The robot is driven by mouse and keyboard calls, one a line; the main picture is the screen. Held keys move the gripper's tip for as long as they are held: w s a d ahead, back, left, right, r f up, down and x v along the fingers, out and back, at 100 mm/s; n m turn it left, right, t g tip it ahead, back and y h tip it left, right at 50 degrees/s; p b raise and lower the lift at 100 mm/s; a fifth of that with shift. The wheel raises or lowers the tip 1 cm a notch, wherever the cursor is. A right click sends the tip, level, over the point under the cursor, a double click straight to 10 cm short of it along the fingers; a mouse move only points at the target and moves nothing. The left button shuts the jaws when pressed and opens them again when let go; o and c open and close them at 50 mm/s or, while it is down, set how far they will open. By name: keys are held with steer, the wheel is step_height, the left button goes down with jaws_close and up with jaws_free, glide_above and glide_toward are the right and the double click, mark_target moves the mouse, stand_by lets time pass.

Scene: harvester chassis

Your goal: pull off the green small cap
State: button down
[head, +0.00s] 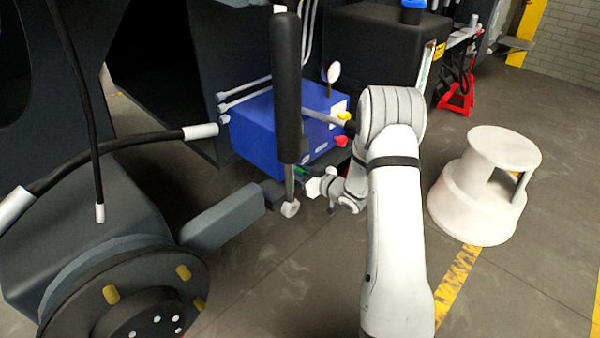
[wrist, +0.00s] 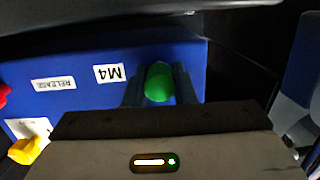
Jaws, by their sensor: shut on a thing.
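The green small cap (wrist: 158,82) shows in the wrist view between the two dark fingers of my gripper (wrist: 160,88), near the blue box's face and beside the label M4. The fingers are shut on it. I cannot tell whether the cap is still seated on the box. In the head view a bit of green cap (head: 301,170) shows at the lower part of the blue box (head: 252,122), partly hidden by the black upright cylinder and my gripper (head: 308,180).
A red cap (head: 341,141) and a yellow cap (head: 343,116) are on the blue box. A black upright cylinder (head: 287,85) with a silver rod stands close in front of it. Grey hoses (head: 245,92) run behind. A white step stool (head: 485,185) stands on the floor at the right.

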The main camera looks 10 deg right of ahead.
steer(key=shift+s+d, duration=0.1)
steer(key=shift+s, duration=0.05)
steer(key=shift+f+v, duration=0.15)
steer(key=shift+v, duration=0.75)
steer(key=shift+f+v, duration=0.1)
steer(key=shift+v, duration=0.75)
